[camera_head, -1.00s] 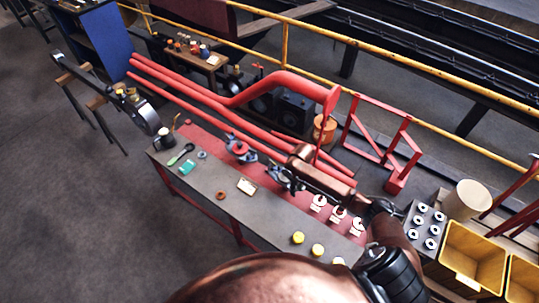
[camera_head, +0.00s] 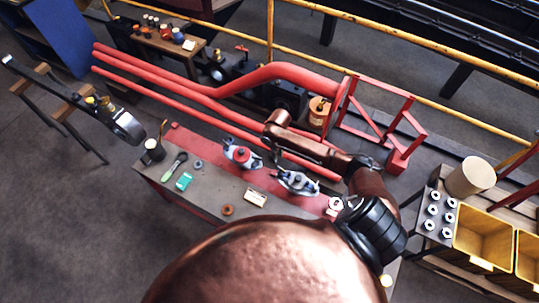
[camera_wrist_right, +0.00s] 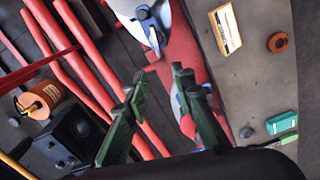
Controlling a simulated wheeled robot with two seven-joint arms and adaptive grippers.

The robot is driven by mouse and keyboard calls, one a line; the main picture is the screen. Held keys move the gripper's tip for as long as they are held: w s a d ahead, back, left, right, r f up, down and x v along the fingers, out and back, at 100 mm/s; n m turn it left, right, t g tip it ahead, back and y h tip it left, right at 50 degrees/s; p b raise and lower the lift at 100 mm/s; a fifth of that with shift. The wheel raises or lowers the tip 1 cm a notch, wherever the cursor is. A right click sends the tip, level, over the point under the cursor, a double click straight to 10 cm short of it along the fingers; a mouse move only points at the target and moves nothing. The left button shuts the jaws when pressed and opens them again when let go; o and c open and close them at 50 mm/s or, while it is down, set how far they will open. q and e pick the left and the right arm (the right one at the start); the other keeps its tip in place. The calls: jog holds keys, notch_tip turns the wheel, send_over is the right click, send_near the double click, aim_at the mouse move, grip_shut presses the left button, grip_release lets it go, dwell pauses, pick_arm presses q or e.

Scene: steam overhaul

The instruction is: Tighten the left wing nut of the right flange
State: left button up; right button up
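My left gripper is out of view.
Red pipes (camera_head: 215,93) run behind the bench. On the bench are a card (camera_head: 255,197), an orange ring (camera_head: 227,210) and a teal box (camera_head: 184,181).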

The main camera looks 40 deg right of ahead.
aim_at(281, 170)
jog(key=f, duration=0.3)
jog(key=s+f, duration=0.1)
jog(key=f, duration=0.1)
jog(key=shift+f+b, duration=0.25)
jog(key=shift+b, duration=0.05)
jog(key=shift+f, duration=0.85)
jog(key=shift+w, duration=0.1)
grip_shut()
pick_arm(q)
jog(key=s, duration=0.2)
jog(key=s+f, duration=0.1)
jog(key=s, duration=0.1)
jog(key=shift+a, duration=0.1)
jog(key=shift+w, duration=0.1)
